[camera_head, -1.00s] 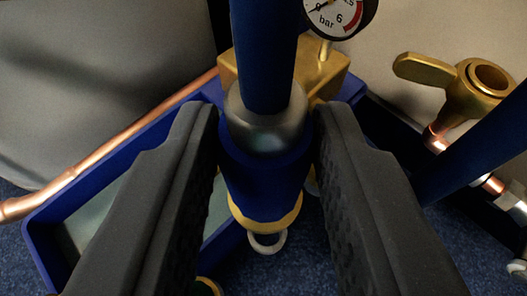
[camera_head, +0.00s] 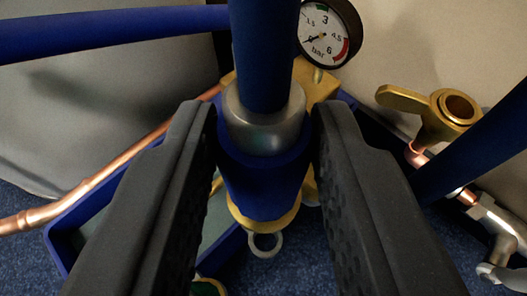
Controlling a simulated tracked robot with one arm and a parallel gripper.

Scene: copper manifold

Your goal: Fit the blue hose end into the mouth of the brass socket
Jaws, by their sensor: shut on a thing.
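My gripper (camera_head: 265,122) is shut on the blue hose end (camera_head: 262,188), with one dark finger on each side. The hose end has a silver ferrule, a blue sleeve and a yellow-brass lower rim, with a pale ring below it. The blue hose (camera_head: 264,50) rises from the ferrule to the top of the view. A brass fitting with a round open mouth (camera_head: 460,107) and a lever stands at the right, apart from the hose end; it appears to be the socket. The hose end hides part of the brass block (camera_head: 318,82) behind it.
A pressure gauge (camera_head: 325,38) stands behind the hose. A blue tray (camera_head: 60,238) lies below, and a copper pipe (camera_head: 90,195) runs along the left. Another blue tube (camera_head: 475,145) crosses at the right, in front of the copper and silver pipework (camera_head: 497,222).

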